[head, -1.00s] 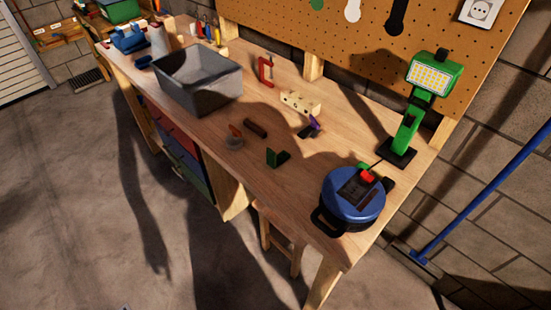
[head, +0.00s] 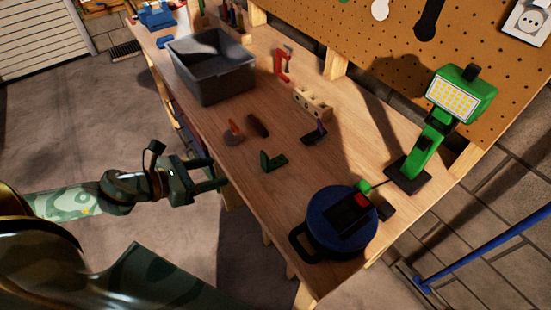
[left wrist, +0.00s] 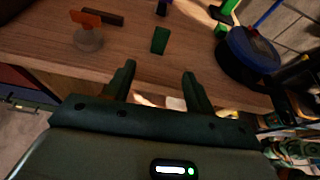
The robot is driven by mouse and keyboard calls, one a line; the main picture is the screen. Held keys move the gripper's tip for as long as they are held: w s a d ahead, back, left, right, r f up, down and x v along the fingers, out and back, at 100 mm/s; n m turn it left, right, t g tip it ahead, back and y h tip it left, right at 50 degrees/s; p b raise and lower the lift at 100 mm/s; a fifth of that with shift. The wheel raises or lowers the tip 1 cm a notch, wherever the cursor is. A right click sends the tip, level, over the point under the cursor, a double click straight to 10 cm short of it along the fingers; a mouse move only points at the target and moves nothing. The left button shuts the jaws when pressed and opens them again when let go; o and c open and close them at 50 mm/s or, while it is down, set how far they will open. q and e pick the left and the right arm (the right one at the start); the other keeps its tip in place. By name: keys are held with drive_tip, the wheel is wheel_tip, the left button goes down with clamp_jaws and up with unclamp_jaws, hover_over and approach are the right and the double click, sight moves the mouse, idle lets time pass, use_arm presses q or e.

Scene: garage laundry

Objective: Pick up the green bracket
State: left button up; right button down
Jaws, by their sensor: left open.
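The green bracket (head: 272,161) is a small L-shaped piece standing on the wooden workbench near its front edge. In the left wrist view the bracket (left wrist: 160,40) shows as a green upright plate beyond the fingers, roughly between them. My left gripper (head: 221,177) is open and empty at the bench's front edge, to the left of the bracket and apart from it. Its two fingers (left wrist: 160,80) also show in the left wrist view. My right gripper is not seen.
A clamp-like piece with an orange top (head: 234,130) and a dark brown block (head: 257,125) lie left of the bracket. A blue round device (head: 338,222), a grey bin (head: 212,70) and a green lamp (head: 440,125) stand around.

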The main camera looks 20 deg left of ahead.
use_arm(q)
drive_tip(key=b, duration=0.3)
approach(263, 161)
drive_tip(key=x, duration=0.4)
drive_tip(key=shift+w+f, duration=0.1)
drive_tip(key=shift+w+d+f, duration=0.3)
drive_tip(key=shift+w+d, duration=0.05)
drive_tip(key=shift+w, duration=0.2)
drive_tip(key=x, duration=0.5)
drive_tip(key=shift+d+r, duration=0.1)
drive_tip(key=shift+r, duration=0.05)
drive_tip(key=c, duration=1.1)
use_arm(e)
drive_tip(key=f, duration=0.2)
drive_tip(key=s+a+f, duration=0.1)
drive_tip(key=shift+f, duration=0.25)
